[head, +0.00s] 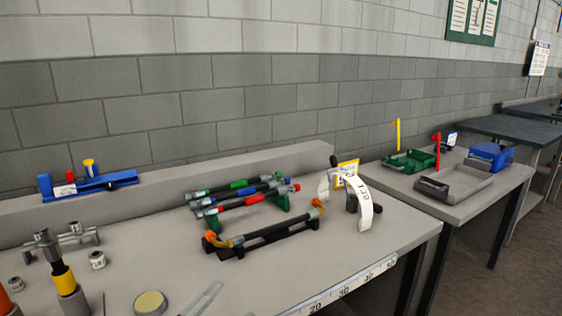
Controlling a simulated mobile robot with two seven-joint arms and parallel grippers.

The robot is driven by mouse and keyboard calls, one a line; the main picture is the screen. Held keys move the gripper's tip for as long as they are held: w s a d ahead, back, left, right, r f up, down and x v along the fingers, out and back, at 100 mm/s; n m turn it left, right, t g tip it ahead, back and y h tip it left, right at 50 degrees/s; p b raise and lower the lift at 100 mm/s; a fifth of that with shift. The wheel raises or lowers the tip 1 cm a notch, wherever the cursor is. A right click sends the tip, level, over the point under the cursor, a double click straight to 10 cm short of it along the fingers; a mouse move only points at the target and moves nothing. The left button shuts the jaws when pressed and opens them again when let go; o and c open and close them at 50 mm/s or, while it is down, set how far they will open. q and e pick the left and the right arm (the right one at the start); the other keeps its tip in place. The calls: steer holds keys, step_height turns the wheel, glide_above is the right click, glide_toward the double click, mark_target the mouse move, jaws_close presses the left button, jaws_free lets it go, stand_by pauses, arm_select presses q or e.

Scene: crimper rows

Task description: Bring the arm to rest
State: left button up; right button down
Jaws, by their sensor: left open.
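Only the tips of my left gripper (205,299) show, as pale grey fingers at the bottom edge of the head view. They are over the near part of the grey bench (255,268), apart from the tools, and nothing shows between them. The rest of that arm is out of the picture. My right gripper is not in view.
A rack of dark tools with green, blue and red bands (243,198) stands mid-bench, with an orange-ended black holder (265,238) before it. A white curved piece (366,205) stands at right. A yellow-banded post (65,282) and a round pad (150,303) are at left.

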arm_select(q)
steer(key=s+a+f+n+y+p, duration=0.1)
steer(key=s+a+f+n+y, duration=0.15)
steer(key=f+n+y, duration=0.35)
steer(key=s+a+f+n+y, duration=0.1)
steer(key=a+f+n+y, duration=0.35)
steer(key=f, duration=0.35)
steer(key=s+a+f+n+g+y, duration=0.1)
steer(key=s+a+f+n+g, duration=0.1)
steer(key=s+f, duration=0.3)
steer(key=s+a+f+n+g+y+p, duration=0.1)
steer(key=s+a+f+n+g+y, duration=0.1)
steer(key=s+f+n+g, duration=0.2)
step_height(320, 180, down, 3)
steer(key=shift+s+a+f, duration=0.1)
steer(key=shift+s+a, duration=0.2)
steer(key=shift+s, duration=0.8)
steer(key=shift+n, duration=0.25)
steer(key=c, duration=0.5)
steer(key=shift+a, duration=0.15)
